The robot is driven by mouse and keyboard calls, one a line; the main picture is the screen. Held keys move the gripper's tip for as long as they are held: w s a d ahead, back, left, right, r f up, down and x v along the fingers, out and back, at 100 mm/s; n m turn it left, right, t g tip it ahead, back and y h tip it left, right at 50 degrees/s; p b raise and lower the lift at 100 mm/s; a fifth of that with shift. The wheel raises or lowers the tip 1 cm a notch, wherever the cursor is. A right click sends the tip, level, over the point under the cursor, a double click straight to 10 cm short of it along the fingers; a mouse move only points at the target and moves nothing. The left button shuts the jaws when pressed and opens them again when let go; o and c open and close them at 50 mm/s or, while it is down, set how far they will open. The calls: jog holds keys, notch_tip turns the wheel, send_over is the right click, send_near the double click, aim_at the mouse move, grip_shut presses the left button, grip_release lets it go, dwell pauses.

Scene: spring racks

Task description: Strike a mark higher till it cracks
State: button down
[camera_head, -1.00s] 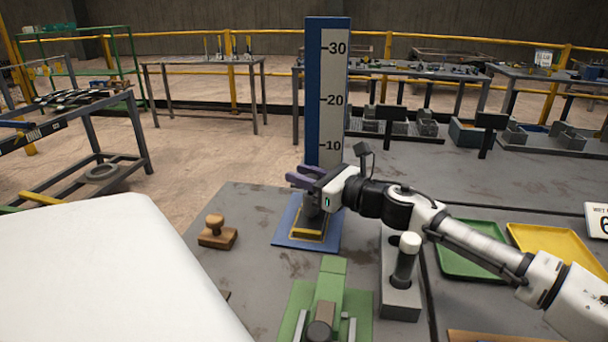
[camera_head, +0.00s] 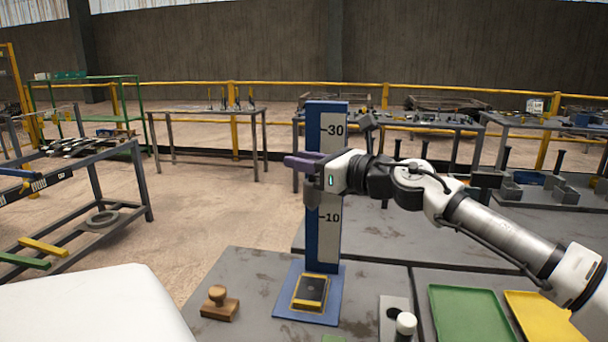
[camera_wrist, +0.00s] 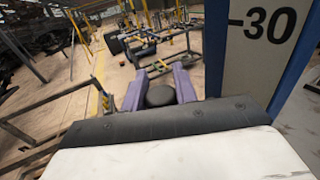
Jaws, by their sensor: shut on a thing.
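My gripper (camera_head: 303,163) has purple fingers and is shut on a dark round weight (camera_head: 311,196), held in front of the blue gauge post. In the wrist view the weight's dark round top (camera_wrist: 160,96) shows between the fingers. The gauge post (camera_head: 325,252) stands upright with a white scale (camera_head: 329,236). Its 10 and 30 labels show; the 20 is hidden behind my gripper. The weight's lower end is just above the 10 label in the picture. Well below it, a dark plate (camera_head: 312,290) lies in a yellow frame on the blue base (camera_head: 288,302). I cannot make out a crack.
A wooden stamp (camera_head: 220,303) stands left of the base. A white-topped dark handle (camera_head: 406,323) stands in a grey block (camera_head: 388,304) to the right. A green tray (camera_head: 470,314) and a yellow tray (camera_head: 545,316) lie farther right. A rack (camera_head: 140,185) stands at left.

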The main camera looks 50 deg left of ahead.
jog(key=shift+r, duration=0.15)
jog(key=c, duration=1.1)
grip_release()
jog(key=b+v, duration=0.3)
jog(key=v, duration=1.1)
